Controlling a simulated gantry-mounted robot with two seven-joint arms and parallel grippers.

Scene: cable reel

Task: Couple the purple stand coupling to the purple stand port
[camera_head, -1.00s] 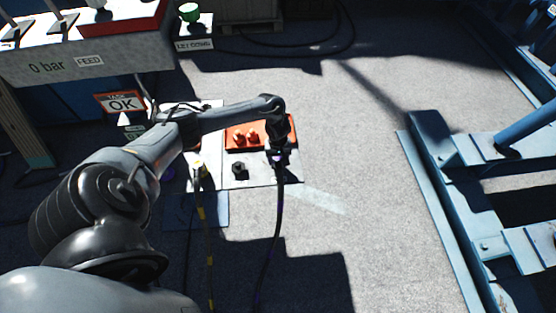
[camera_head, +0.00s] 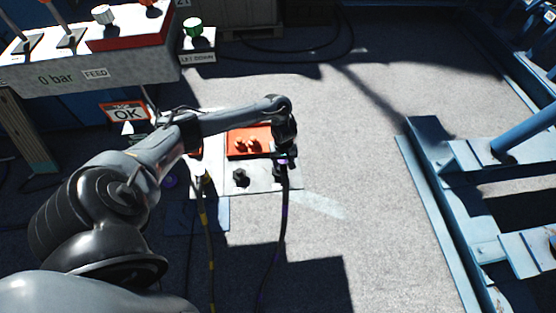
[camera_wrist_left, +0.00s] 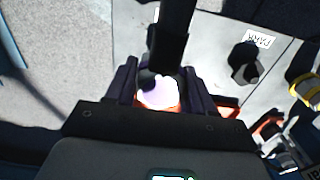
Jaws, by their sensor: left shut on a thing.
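My left gripper (camera_head: 286,160) is over the right part of a pale plate and is shut on the purple stand coupling. In the left wrist view the coupling (camera_wrist_left: 157,93) shows as a bright, purple-white end between the two dark fingers (camera_wrist_left: 155,85). A dark hose (camera_head: 282,215) with purple bands runs from the gripper down toward the front. My right gripper is not in view.
The pale plate (camera_head: 262,180) carries a black knob (camera_head: 240,177), also in the left wrist view (camera_wrist_left: 244,62) near a "PARK" label. An orange tray (camera_head: 237,142) lies behind. A yellow-banded hose (camera_head: 204,215) runs on the left. A blue frame (camera_head: 435,200) stands right; floor between is clear.

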